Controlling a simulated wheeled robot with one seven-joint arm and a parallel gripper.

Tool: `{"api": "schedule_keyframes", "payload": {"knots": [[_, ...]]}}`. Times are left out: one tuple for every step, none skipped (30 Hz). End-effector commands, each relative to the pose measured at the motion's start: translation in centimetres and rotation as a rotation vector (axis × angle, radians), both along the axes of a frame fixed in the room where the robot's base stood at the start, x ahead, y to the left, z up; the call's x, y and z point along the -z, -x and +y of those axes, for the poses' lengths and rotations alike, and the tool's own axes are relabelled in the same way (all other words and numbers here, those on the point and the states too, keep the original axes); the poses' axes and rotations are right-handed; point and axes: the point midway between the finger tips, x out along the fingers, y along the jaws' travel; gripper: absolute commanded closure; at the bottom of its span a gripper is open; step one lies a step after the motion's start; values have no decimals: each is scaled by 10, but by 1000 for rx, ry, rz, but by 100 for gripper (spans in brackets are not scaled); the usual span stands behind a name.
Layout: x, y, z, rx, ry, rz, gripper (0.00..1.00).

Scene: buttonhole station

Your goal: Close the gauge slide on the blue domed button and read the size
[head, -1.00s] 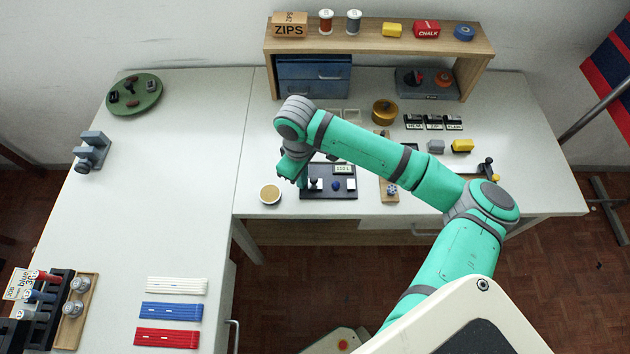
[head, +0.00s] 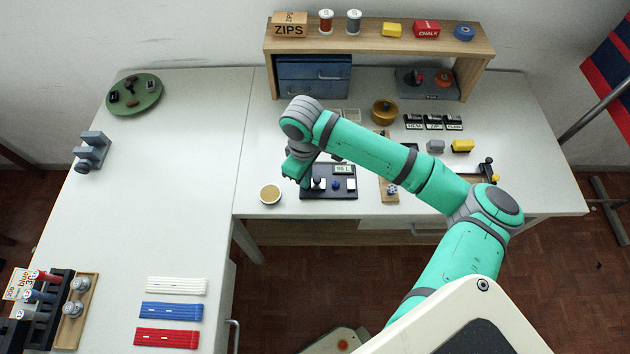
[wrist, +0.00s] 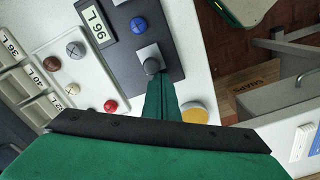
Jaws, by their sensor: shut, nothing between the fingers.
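The dark gauge plate (head: 328,194) lies on the table near the front edge; it also shows in the wrist view (wrist: 181,73). The blue domed button (head: 336,185) sits on it, clear in the wrist view (wrist: 139,25). The grey slide block with its dark knob (wrist: 149,55) stands beside the button, with a gap between them. A white block (head: 350,184) is on the button's other side. The display (wrist: 96,27) appears to read 96 L, tilted, not certain. My gripper (wrist: 157,75) is shut, its tips at the slide's knob on the side away from the button; contact is unclear.
A round yellowish cup (head: 270,193) stands left of the gauge. Brown (wrist: 75,50), cream (wrist: 72,88) and red (wrist: 110,105) buttons lie near labelled compartments (wrist: 40,105). A wooden board (head: 389,190) is to the right.

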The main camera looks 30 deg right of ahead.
Motion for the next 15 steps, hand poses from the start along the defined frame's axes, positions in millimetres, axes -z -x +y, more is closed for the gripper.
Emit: {"api": "schedule_keyframes", "payload": {"knots": [[0,1,-1,1,0,0,100],[0,1,-1,1,0,0,100],[0,1,-2,1,0,0,100],[0,2,-2,1,0,0,100],[0,2,-3,1,0,0,100],[0,2,-4,2,0,0,100],[0,3,-4,2,0,0,100],[0,3,-4,2,0,0,100],[0,3,-5,2,0,0,100],[0,3,-6,2,0,0,100],[0,4,-6,2,0,0,100],[0,4,-7,2,0,0,100],[0,4,-7,2,0,0,100],[0,5,-7,2,0,0,100],[0,5,-8,2,0,0,100]]}}
